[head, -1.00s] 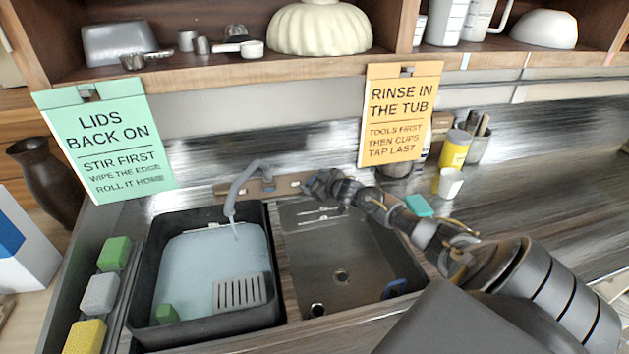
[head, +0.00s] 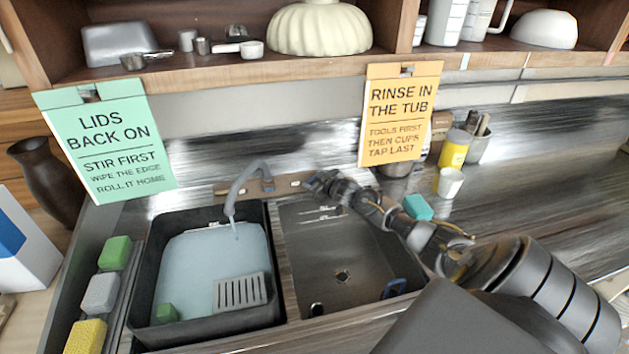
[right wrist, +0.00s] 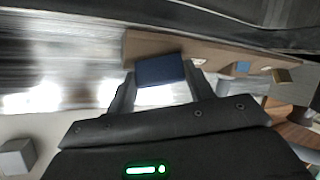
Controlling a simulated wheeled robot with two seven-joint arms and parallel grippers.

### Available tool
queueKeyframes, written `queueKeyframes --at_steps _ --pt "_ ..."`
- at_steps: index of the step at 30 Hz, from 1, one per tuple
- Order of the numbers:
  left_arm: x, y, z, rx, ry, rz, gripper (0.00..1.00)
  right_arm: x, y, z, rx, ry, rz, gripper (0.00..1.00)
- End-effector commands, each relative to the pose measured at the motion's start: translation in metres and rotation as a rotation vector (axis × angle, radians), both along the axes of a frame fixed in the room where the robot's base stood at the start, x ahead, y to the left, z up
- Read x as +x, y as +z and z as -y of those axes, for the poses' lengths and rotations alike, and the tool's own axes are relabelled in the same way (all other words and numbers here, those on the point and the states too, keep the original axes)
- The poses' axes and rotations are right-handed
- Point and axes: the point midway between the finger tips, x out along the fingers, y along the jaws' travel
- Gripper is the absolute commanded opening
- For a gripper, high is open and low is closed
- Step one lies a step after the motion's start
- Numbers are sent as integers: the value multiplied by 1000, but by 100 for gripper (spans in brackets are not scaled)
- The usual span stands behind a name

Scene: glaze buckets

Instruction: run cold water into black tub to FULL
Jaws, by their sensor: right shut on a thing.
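The black tub (head: 140,270) stands in the left sink basin and holds pale blue water (head: 195,262) with its surface below the rim. The grey spout (head: 232,200) arches over the tub, and a thin stream seems to fall from its tip. No FULL mark is readable. My right gripper (head: 313,181) is at the right end of the wooden tap panel (head: 285,184). In the right wrist view, its fingers (right wrist: 160,84) are shut on a dark blue tap handle (right wrist: 160,70) at that panel. My left gripper is not in view.
The right basin (head: 345,262) is largely empty. Sponges (head: 100,293) line the left edge.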

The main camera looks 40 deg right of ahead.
Motion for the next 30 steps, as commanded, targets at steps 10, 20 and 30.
queueKeyframes --at_steps 10,20,30 --pt "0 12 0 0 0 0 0 1 0 -4 132 -193 69 30" --pt "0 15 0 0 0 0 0 2 -1 -6 239 -361 129 30" --pt "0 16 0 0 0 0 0 2 -1 -5 285 -437 155 30"
